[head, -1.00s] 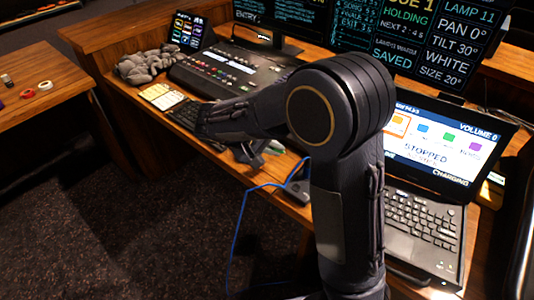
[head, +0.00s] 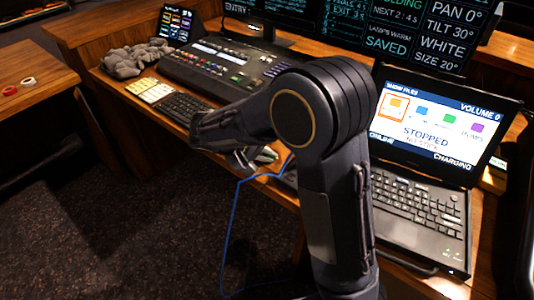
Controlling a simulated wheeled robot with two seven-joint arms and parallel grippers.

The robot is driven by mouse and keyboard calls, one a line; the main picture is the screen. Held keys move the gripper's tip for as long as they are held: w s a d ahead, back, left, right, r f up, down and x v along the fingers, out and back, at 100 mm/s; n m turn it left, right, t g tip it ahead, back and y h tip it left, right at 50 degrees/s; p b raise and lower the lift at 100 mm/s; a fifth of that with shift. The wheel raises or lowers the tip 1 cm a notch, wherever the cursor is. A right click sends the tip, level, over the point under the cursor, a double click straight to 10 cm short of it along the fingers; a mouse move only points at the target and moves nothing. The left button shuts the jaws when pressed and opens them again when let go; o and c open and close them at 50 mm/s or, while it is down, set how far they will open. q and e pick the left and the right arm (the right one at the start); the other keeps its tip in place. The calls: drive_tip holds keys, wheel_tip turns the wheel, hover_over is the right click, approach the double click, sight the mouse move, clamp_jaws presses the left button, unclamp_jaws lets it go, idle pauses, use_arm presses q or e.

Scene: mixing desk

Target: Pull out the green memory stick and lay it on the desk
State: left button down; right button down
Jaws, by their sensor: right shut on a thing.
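My right gripper (head: 243,161) is in the middle of the head view, low over the front part of the desk (head: 148,97), its fingers pointing down. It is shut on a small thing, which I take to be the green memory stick. The stick itself is too small or too hidden to make out. The laptop (head: 420,214) stands open at the right, and its screen (head: 432,131) reads "STOPPED" and "NO STICK". A blue cable (head: 233,205) hangs over the desk's front edge beside the gripper. My left gripper is not in view.
Large screens (head: 400,30) stand behind. My right arm hides the desk left of the laptop. A side table (head: 35,65) holds tape rolls.

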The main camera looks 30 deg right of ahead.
drive_tip(key=c, duration=1.6)
unclamp_jaws()
drive_tip(key=shift+o, duration=0.5)
drive_tip(key=shift+s+a+f, duration=0.1)
drive_tip(key=shift+f, duration=0.05)
